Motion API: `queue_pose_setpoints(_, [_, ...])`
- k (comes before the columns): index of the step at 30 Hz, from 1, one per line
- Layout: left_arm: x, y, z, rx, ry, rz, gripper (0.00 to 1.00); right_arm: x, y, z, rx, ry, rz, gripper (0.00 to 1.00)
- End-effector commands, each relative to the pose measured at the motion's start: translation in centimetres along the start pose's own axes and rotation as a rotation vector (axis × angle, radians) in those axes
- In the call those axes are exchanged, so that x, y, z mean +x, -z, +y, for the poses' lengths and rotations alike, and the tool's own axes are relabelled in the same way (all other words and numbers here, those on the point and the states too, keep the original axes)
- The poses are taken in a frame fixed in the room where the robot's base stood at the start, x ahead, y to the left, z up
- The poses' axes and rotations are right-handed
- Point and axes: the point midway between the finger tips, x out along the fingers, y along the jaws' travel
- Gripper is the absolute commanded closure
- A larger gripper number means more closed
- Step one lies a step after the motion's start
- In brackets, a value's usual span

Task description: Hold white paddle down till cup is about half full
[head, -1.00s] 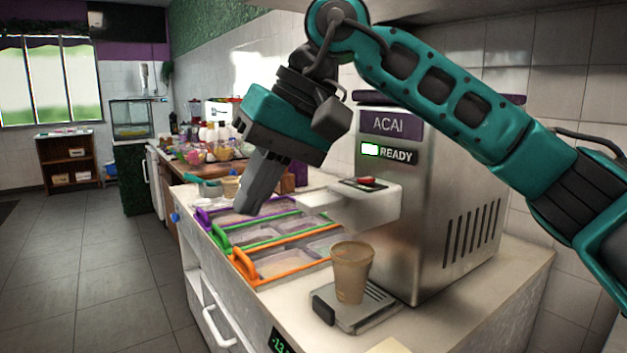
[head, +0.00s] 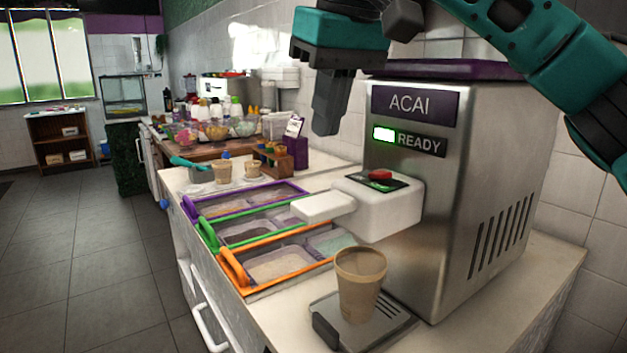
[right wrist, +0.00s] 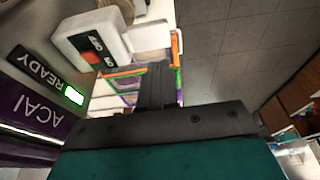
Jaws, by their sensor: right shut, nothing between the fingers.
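The white paddle (head: 323,206) sticks out to the left from the white dispenser head (head: 385,208) of the acai machine (head: 450,180). The paddle also shows in the right wrist view (right wrist: 151,36). A tan cup (head: 359,290) stands upright on the drip tray (head: 325,322) below the dispenser head. How full it is inside I cannot tell. My right gripper (head: 328,128) points down, shut and empty, in the air above the paddle and apart from it. In the right wrist view its fingers (right wrist: 157,80) are together. My left gripper is not in view.
A red button (head: 380,174) tops the dispenser head, and the machine's label reads READY with a lit green-white light (head: 384,134). Topping trays with purple, green and orange (head: 236,270) handles lie left of the machine. Small cups (head: 223,171) and bowls stand farther back.

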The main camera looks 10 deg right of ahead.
Motion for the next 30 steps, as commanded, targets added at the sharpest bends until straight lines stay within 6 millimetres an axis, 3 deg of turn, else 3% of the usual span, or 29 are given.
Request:
queue_pose_setpoints(8, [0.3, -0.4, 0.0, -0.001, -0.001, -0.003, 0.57, 1.6, -0.1, 0.0, 0.0, 0.001, -0.001, 1.0])
queue_pose_setpoints(21, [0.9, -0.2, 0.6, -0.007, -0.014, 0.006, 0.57, 8.9, -0.1, 0.0, 0.001, 0.001, -0.001, 1.0])
queue_pose_setpoints(30, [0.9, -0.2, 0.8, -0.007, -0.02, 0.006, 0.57, 10.1, 0.0, -0.1, 0.001, 0.002, 0.0, 1.0])
